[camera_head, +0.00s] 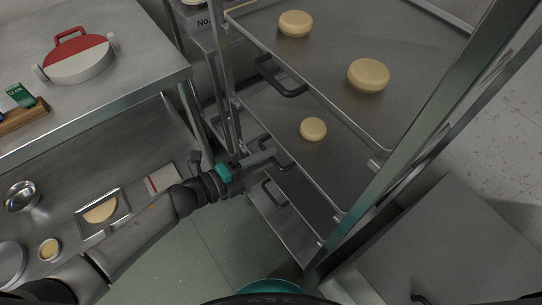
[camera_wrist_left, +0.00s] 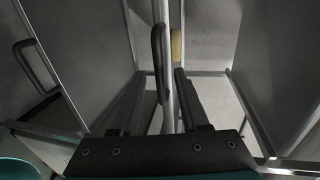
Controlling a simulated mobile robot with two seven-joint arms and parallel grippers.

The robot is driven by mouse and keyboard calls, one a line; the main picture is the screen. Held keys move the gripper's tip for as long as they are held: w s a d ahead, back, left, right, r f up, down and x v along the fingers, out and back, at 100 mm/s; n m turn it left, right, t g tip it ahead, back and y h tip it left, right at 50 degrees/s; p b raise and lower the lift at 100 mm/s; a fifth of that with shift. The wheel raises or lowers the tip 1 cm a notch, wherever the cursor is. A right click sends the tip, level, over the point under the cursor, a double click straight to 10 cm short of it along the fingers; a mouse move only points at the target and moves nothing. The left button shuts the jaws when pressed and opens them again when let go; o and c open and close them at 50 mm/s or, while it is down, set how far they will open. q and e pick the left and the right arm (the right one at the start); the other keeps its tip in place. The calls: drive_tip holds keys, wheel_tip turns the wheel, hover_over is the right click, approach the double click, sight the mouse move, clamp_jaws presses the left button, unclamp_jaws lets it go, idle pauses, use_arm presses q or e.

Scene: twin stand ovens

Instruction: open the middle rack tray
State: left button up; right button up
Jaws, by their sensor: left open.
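The rack has several metal trays with dark handles on their front edges. The middle tray (camera_head: 345,152) bears one round dough piece (camera_head: 313,129). Its dark handle (camera_head: 286,163) shows just beyond my left gripper (camera_head: 262,160). In the left wrist view, my left gripper (camera_wrist_left: 160,85) is open, and a dark handle (camera_wrist_left: 158,50) and a bright tray edge (camera_wrist_left: 170,60) lie between its fingers in the picture. I cannot tell whether the fingers touch the handle. My right gripper is not in view.
The upper tray (camera_head: 335,50) bears two dough pieces, with its handle (camera_head: 280,80) above my gripper. A lower tray handle (camera_head: 272,194) is below. A metal rack post (camera_head: 440,100) stands at right. A steel table (camera_head: 130,70) stands at left. Floor is clear in front.

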use_arm(q)
drive_tip(key=shift+x, duration=1.1)
clamp_jaws()
idle(0.7)
